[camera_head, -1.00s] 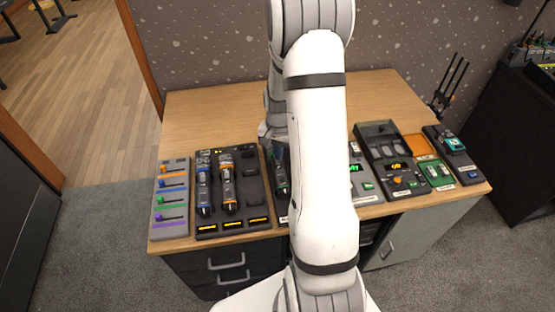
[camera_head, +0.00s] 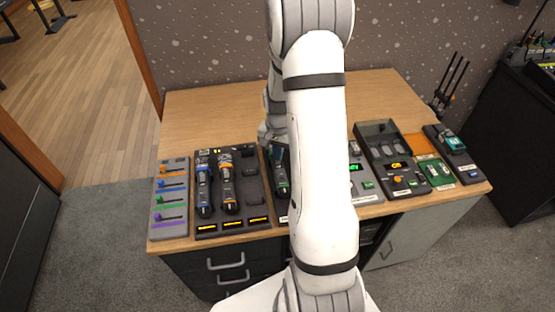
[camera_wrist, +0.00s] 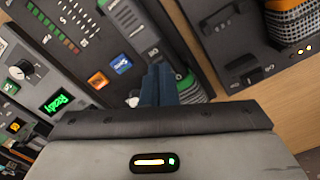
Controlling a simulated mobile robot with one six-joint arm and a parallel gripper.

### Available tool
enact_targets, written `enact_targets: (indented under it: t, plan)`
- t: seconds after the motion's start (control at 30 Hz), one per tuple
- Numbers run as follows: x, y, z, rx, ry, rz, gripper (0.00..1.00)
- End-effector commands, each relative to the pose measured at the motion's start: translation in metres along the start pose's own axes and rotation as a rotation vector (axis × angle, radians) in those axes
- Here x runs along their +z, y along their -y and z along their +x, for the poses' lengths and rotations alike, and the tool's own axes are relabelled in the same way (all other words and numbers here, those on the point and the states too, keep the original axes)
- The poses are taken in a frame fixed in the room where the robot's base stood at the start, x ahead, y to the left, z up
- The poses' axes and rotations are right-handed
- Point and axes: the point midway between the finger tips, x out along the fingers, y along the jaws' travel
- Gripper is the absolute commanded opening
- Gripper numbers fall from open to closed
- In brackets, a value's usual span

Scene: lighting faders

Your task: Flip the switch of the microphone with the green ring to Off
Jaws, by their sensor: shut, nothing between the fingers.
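The microphone with the green ring (camera_head: 281,180) lies on a dark base left of my arm, partly hidden by it.
A black tray holds a blue-ringed microphone (camera_head: 204,185) and an orange-ringed microphone (camera_head: 227,183) to the left. A fader panel (camera_head: 169,200) is at the far left. A panel with a green Ready display (camera_wrist: 60,99) and other devices are to the right. The back table is clear.

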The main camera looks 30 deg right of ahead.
Motion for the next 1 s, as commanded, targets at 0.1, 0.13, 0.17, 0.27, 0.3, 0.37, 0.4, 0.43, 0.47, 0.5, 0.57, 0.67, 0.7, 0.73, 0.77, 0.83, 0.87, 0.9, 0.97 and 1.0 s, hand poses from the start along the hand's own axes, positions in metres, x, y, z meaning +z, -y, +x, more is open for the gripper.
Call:
enact_targets:
  t: [0.1,0.13,0.17,0.27,0.3,0.37,0.4,0.43,0.47,0.5,0.57,0.67,0.7,0.73,0.77,0.83,0.87,0.9,0.97,1.0]
  plan:
    - [0.000,0.000,0.003,0.000,0.000,0.000,0.00]
    - [0.000,0.000,0.003,0.000,0.000,0.000,0.00]
    - [0.000,0.000,0.004,0.000,0.000,0.000,0.00]
    - [0.000,0.000,0.005,0.000,0.000,-0.001,0.00]
    - [0.000,0.000,0.006,0.000,0.000,-0.001,0.00]
    - [0.000,0.000,0.007,0.000,0.000,-0.001,0.00]
    - [0.000,0.000,0.007,0.000,0.000,-0.001,0.00]
    - [0.000,0.000,0.008,0.000,0.000,-0.001,0.00]
    - [0.000,0.000,0.008,0.000,0.000,-0.001,0.00]
    - [0.000,0.000,0.009,0.000,0.000,-0.001,0.00]
    - [0.000,0.000,0.010,0.000,0.000,-0.001,0.00]
    - [0.000,0.000,0.011,0.000,0.000,-0.001,0.00]
    - [0.000,0.000,0.012,0.000,0.000,-0.001,0.00]
    - [0.000,0.001,0.012,0.000,0.000,-0.001,0.00]
    - [0.000,0.001,0.013,0.000,0.000,-0.001,0.00]
    - [0.000,0.001,0.014,0.000,0.000,-0.001,0.00]
    - [0.000,0.001,0.013,0.000,0.000,-0.001,0.00]
    - [0.000,0.001,0.013,0.000,0.000,-0.001,0.00]
    - [0.001,0.001,0.012,0.000,0.000,-0.001,0.00]
    - [0.001,0.001,0.010,0.000,0.000,-0.001,0.00]
